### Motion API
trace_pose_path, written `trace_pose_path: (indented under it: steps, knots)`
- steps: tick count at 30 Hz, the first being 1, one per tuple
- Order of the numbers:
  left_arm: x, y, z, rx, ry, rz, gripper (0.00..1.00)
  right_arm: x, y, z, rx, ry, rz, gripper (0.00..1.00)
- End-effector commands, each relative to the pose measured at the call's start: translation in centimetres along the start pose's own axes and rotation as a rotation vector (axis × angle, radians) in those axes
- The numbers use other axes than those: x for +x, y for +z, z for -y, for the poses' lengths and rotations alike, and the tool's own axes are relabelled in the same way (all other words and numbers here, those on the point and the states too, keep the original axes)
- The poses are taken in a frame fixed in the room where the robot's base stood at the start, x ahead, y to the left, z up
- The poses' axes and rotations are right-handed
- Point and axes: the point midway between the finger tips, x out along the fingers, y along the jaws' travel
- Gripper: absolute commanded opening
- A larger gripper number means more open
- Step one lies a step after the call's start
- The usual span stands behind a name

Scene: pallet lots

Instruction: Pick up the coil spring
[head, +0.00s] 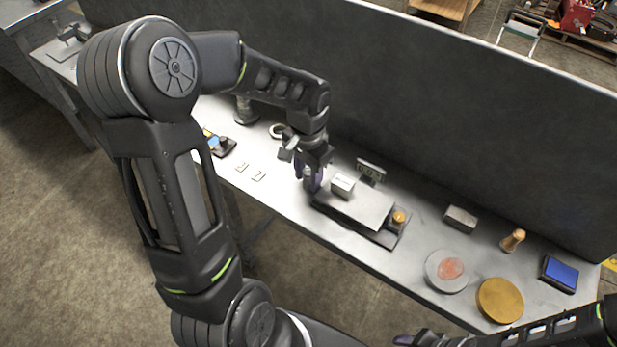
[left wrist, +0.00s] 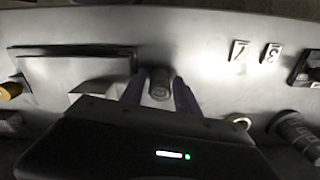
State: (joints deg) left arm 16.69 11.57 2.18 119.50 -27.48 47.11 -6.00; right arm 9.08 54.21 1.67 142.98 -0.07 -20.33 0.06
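A dark, ribbed cylinder, which looks like the coil spring (left wrist: 160,84), stands on the bench top in the left wrist view, beside the scale. My left gripper (left wrist: 159,92) has one purple finger on each side of it. The gaps are too small to tell whether the fingers press on it. In the head view my left gripper (head: 309,180) is low over the bench at the scale's left end, and it hides the cylinder. My right gripper (head: 405,340) shows only partly at the bottom edge, away from the bench, and its opening is unclear.
A scale (head: 358,207) carries a pale block (head: 342,185) and a brass weight (head: 398,217). Number tags (head: 258,176) lie to the left. Round discs (head: 500,300), a grey block (head: 460,218), a wooden peg (head: 512,240) and a blue-topped box (head: 559,273) stand right. A dark panel (head: 420,140) backs the bench.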

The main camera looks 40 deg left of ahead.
Motion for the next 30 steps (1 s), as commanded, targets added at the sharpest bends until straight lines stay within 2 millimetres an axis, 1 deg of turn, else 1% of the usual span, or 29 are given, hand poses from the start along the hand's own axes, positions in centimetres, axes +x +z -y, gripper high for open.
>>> trace_pose_path:
  steps: [3, 15, 17, 27, 30]
  knots:
    - [-0.02, 0.0, 0.0, 0.0, 0.0, 0.0, 0.37, 0.0, 0.0, 0.0, 0.0, 0.0, 0.0, 0.45]
    - [-0.02, 0.0, 0.0, 0.0, 0.0, 0.0, 0.04, 0.0, 0.0, 0.0, 0.0, 0.0, 0.0, 0.45]
    - [-0.02, 0.0, 0.0, 0.0, 0.0, 0.0, 0.0, 0.0, 0.0, 0.0, 0.0, 0.0, 0.0, 0.45]
    - [-0.04, -0.01, 0.0, 0.0, 0.0, 0.0, 0.0, 0.0, 0.0, 0.0, 0.0, 0.0, 0.0, 0.45]
    - [-0.31, -0.03, 0.02, 0.0, -0.001, -0.001, 0.0, 0.02, 0.0, -0.01, 0.0, 0.0, 0.0, 0.45]
